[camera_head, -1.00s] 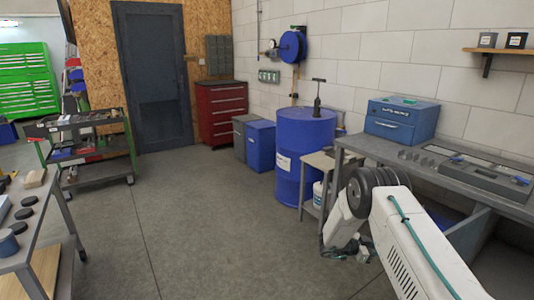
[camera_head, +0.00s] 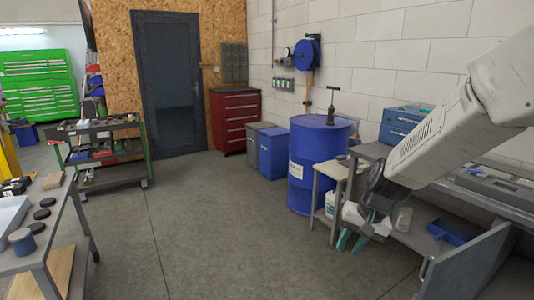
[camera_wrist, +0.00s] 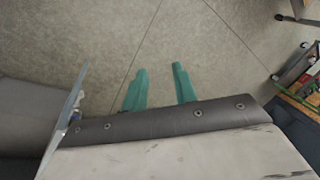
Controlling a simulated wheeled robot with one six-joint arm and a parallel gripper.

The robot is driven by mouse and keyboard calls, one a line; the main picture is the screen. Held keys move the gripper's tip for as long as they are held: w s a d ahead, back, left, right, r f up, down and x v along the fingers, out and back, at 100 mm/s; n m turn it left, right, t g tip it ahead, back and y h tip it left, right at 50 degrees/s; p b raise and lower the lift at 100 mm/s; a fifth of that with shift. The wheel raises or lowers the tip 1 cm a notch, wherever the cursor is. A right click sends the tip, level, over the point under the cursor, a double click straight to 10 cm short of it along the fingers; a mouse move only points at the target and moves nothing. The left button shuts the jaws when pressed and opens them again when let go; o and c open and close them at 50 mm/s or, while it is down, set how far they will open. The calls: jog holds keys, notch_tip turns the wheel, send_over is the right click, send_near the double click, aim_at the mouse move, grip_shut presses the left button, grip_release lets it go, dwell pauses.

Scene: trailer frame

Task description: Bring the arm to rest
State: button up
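My gripper (camera_head: 352,241) hangs low in the head view, left of the grey workbench (camera_head: 470,205) and in front of a small side table. Its two teal fingers point down. In the wrist view my gripper (camera_wrist: 158,88) shows the fingers spread apart over bare concrete floor, with nothing between them. My white arm slopes from the upper right down to the wrist and hides part of the workbench.
A blue drum (camera_head: 318,165) and the small side table (camera_head: 326,185) stand just behind my gripper. A grey panel (camera_head: 462,265) of the workbench is to its right. Another table (camera_head: 62,225) is at left. The middle floor is clear.

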jog(key=s+d+r+n+h, duration=0.1)
jog(key=s+r, duration=0.3)
jog(key=s, duration=0.5)
jog(key=s+d+r+n+h, duration=0.1)
jog(key=s+r, duration=0.4)
jog(key=s, duration=0.5)
jog(key=s+d+r+n+h, duration=0.1)
jog(key=s+d+r, duration=0.2)
jog(key=s, duration=0.7)
jog(key=shift+d+r, duration=0.2)
jog(key=shift+r, duration=0.6)
